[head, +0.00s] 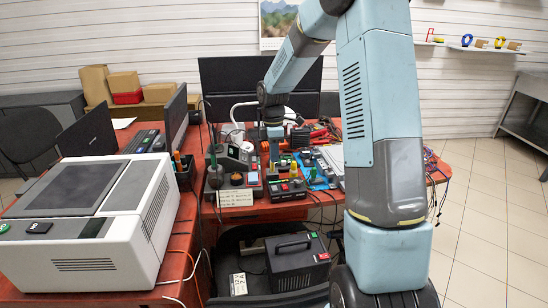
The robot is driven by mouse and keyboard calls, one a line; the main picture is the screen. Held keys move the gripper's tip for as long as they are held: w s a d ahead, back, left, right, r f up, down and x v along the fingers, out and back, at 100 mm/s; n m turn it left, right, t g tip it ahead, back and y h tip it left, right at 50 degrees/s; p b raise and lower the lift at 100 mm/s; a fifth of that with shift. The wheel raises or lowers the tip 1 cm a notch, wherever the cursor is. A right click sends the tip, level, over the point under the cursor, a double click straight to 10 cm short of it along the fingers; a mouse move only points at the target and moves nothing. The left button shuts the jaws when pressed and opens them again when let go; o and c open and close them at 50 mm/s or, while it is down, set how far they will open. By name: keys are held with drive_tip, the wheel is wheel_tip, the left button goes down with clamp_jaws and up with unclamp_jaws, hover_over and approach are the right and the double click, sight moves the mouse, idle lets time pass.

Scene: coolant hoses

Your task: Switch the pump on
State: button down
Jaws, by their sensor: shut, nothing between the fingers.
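My gripper (274,155) points down over the back table, above the small devices there. Its fingertips are small in the picture, and it looks shut and empty. I cannot tell for sure which unit is the pump. A black box with a top handle (293,258) stands low, below the table's front edge, with a small red and green switch (322,257) on its front right. A small dark unit with red and green buttons (287,188) sits on the table below my gripper. The switch positions are too small to read.
A large white and grey machine (95,220) fills the left table. A paper note (236,198) stands at the back table's front edge. Tools, cables and small devices crowd that table. A dark monitor (225,85) stands behind. Tiled floor (490,230) at the right is clear.

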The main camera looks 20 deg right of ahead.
sight(275, 190)
drive_tip(key=f, duration=0.3)
drive_tip(key=s+f, duration=0.1)
drive_tip(key=f, duration=0.7)
drive_tip(key=shift+s+f, duration=0.15)
drive_tip(key=shift+s, duration=0.05)
